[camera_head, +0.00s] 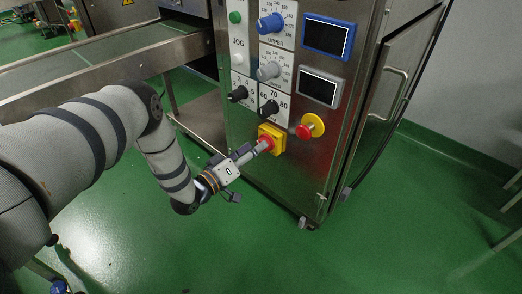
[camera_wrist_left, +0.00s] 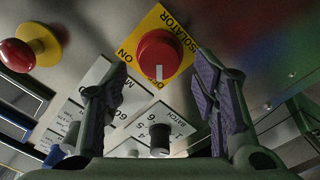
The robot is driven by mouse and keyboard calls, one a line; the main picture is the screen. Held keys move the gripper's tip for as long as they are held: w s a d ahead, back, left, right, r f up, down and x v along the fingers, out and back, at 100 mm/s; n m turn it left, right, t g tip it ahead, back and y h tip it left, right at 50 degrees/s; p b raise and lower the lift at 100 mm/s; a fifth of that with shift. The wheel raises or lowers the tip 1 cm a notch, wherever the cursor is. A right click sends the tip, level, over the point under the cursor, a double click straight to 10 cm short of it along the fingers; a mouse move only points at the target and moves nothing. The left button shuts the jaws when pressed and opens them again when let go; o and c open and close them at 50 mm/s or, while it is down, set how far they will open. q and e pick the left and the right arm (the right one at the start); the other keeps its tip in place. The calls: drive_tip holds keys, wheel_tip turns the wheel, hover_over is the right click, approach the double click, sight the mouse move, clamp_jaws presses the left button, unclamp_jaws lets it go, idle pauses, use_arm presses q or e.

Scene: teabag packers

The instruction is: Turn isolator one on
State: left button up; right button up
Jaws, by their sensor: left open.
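The isolator is a red round knob (camera_head: 267,142) on a yellow plate (camera_head: 280,133), low on the front of the steel cabinet. In the left wrist view the knob (camera_wrist_left: 158,50) shows a white mark beside the partly hidden "OFF" lettering. "ON" is printed on the yellow plate (camera_wrist_left: 180,22) to the left of that. My left gripper (camera_head: 252,152) is open, in front of the isolator. In the left wrist view its fingers (camera_wrist_left: 162,66) stand on both sides of the knob in the picture; I cannot tell whether they touch it. My right gripper is not in view.
A red emergency button (camera_head: 304,131) on a yellow base stands right of the isolator. Black dials (camera_head: 268,107), a blue knob (camera_head: 270,23) and two displays (camera_head: 327,37) are above. A conveyor (camera_head: 110,60) runs to the left. Green floor lies clear in front.

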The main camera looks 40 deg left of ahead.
use_arm(q)
drive_tip(key=shift+w+d, duration=0.1)
drive_tip(key=shift+w, duration=1.25)
drive_tip(key=c, duration=1.2)
drive_tip(key=shift+o, duration=0.2)
drive_tip(key=shift+m, duration=0.3)
drive_tip(key=shift+s+d+f+m+p, duration=0.1)
drive_tip(key=shift+m+p, duration=0.55)
drive_tip(key=shift+m, duration=2.2)
drive_tip(key=shift+d+r+m+p, duration=0.15)
drive_tip(key=shift+m+p, duration=0.55)
drive_tip(key=shift+m, duration=2.2)
drive_tip(key=shift+s+d+f+m+p, duration=0.15)
drive_tip(key=shift+m+p, duration=0.5)
drive_tip(key=shift+m, duration=2.2)
drive_tip(key=shift+w, duration=0.1)
